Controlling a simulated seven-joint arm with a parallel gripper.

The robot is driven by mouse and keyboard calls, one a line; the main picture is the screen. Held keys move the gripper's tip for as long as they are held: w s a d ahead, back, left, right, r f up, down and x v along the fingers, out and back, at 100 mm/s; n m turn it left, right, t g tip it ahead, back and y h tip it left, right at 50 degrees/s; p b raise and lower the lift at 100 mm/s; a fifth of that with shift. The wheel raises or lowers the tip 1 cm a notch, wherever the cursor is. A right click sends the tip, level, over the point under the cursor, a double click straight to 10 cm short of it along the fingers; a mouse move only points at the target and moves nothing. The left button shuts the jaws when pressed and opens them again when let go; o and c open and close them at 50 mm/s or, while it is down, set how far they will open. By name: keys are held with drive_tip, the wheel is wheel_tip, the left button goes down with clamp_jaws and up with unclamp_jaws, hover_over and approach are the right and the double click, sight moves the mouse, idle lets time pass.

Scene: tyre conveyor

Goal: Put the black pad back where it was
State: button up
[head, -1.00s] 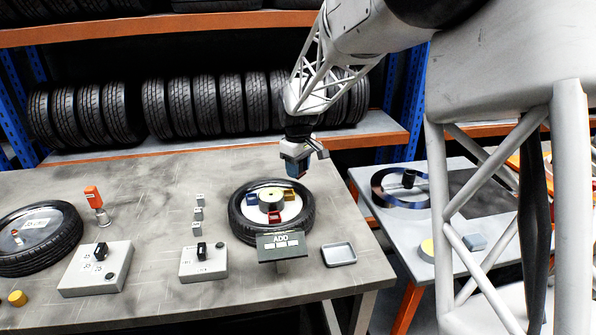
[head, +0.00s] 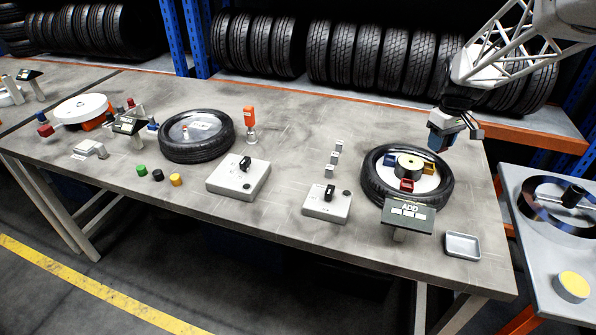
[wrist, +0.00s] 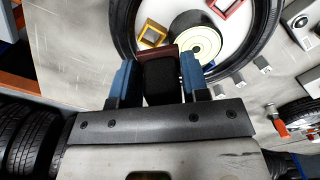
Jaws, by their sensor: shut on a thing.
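My gripper (head: 441,140) hangs over the back right edge of the tyre (head: 376,196) at the right end of the workbench. In the wrist view its two blue fingers (wrist: 160,84) are shut on a dark block, which I take as the black pad (wrist: 159,84), with a dark red edge at its far side. The pad is hard to make out in the head view. Within the tyre is a white disc with a cream-topped hub (head: 409,162), which also shows in the wrist view (wrist: 197,42).
A sign reading ADD (head: 409,214) and a grey tray (head: 462,245) stand in front of the tyre. Two grey switch boxes, one here (head: 326,204), small grey blocks and another tyre (head: 196,153) lie leftward. A side table (head: 560,245) is at right.

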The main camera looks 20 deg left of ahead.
drive_tip(key=a+f+n, duration=0.3)
drive_tip(key=a+n, duration=0.2)
drive_tip(key=a, duration=1.6)
drive_tip(key=n, duration=0.4)
hover_over(293, 173)
wheel_tip(293, 173, down, 2)
drive_tip(key=shift+w+a+g, duration=0.1)
drive_tip(key=shift+w+g, duration=0.1)
drive_tip(key=shift+g, duration=0.2)
drive_tip(key=shift+f, duration=0.2)
drive_tip(key=shift+f, duration=3)
drive_tip(key=shift+f, duration=1.9)
drive_tip(key=shift+f, duration=0.15)
drive_tip(key=o, duration=0.9)
